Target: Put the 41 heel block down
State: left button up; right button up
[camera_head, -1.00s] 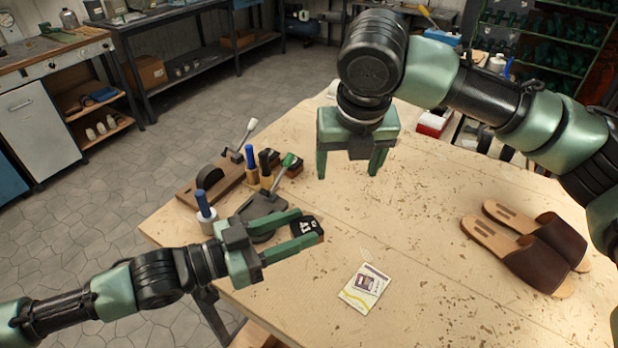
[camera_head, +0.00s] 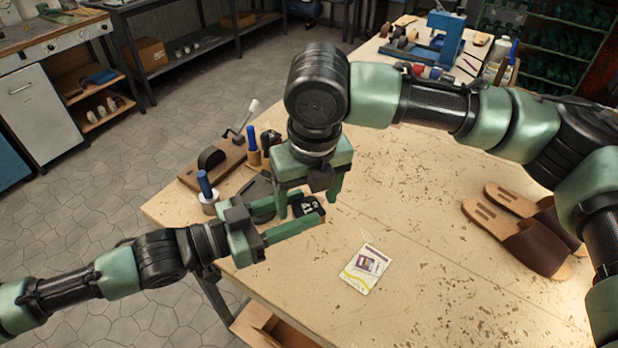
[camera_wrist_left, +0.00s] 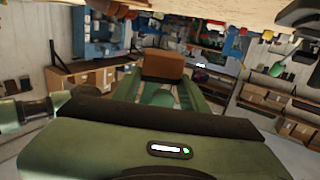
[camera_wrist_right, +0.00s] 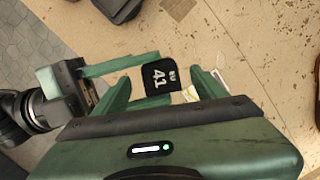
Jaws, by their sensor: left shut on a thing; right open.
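The 41 heel block (camera_head: 311,205) is a small dark block with a white "41" on its top. My left gripper (camera_head: 298,214) is shut on it, over the left part of the workbench. In the left wrist view a brown face (camera_wrist_left: 163,65) shows between the left fingers. My right gripper (camera_head: 309,208) is open, pointing down, with its fingers on either side of the block. The right wrist view shows the block's marked top (camera_wrist_right: 161,78) between the open right fingers. I cannot tell whether they touch it.
A printed card (camera_head: 366,268) lies in front of the block. Brown sandals (camera_head: 525,240) lie at the right. A blue-handled tool (camera_head: 206,187) and a wooden-based lever device (camera_head: 213,165) stand near the left edge. The workbench (camera_head: 420,220) is clear in the middle.

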jog(key=shift+w+f, duration=0.15)
jog(key=shift+f, duration=1)
jog(key=c, duration=1.3)
pick_arm(q)
jog(key=o, duration=1.5)
jog(key=shift+c, duration=0.2)
pick_arm(e)
grip_shut()
pick_arm(q)
jog(key=shift+a, duration=0.1)
